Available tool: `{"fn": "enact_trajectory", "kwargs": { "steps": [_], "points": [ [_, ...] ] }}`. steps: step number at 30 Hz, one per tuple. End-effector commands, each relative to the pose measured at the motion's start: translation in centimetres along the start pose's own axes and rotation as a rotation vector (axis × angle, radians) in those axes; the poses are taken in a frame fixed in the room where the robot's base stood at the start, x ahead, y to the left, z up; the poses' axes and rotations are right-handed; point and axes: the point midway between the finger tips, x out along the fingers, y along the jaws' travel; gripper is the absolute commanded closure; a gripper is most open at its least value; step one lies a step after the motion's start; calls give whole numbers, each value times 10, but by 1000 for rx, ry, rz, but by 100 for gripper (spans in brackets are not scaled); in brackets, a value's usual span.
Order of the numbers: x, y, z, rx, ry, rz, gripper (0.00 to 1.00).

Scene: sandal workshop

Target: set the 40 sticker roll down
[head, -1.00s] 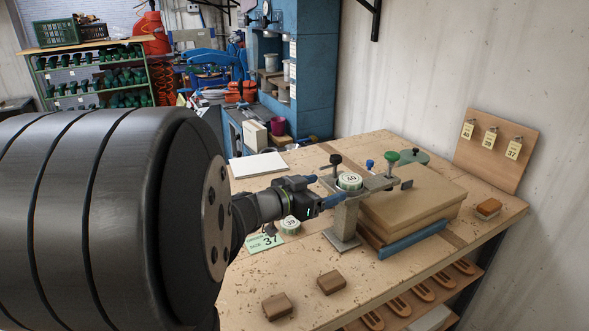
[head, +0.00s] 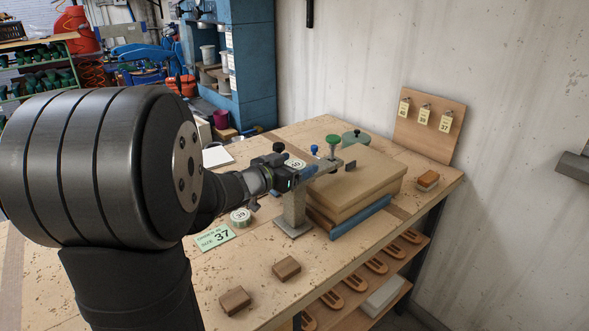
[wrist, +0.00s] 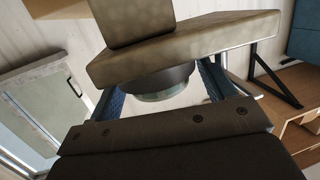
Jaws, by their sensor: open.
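The 40 sticker roll (head: 295,163) is a white-topped round roll with a green side. It appears to sit on the flat arm of the metal clamp stand (head: 291,208), and is partly hidden by my gripper. My gripper (head: 305,172) is open, its blue fingers at the roll. In the wrist view the roll (wrist: 155,92) shows between the spread fingers against the stand's arm (wrist: 200,48). I cannot tell whether a finger touches it. The 39 roll (head: 240,217) lies on the bench by the green size 37 card (head: 214,237).
Two wooden blocks lie in front, one (head: 286,268) nearer the stand. A tag board (head: 429,125) leans on the wall.

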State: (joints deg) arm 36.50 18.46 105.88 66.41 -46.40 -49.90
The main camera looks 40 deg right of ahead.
Motion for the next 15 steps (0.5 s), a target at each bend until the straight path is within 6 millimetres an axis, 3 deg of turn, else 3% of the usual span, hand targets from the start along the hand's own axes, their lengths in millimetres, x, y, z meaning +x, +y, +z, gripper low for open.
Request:
{"fn": "enact_trajectory", "kwargs": {
  "steps": [2, 9, 15],
  "points": [
    [0, 0, 0, 0, 0, 0, 26],
    [0, 0, 0, 0, 0, 0, 72],
    [-1, 0, 0, 0, 0, 0, 76]
  ]
}}
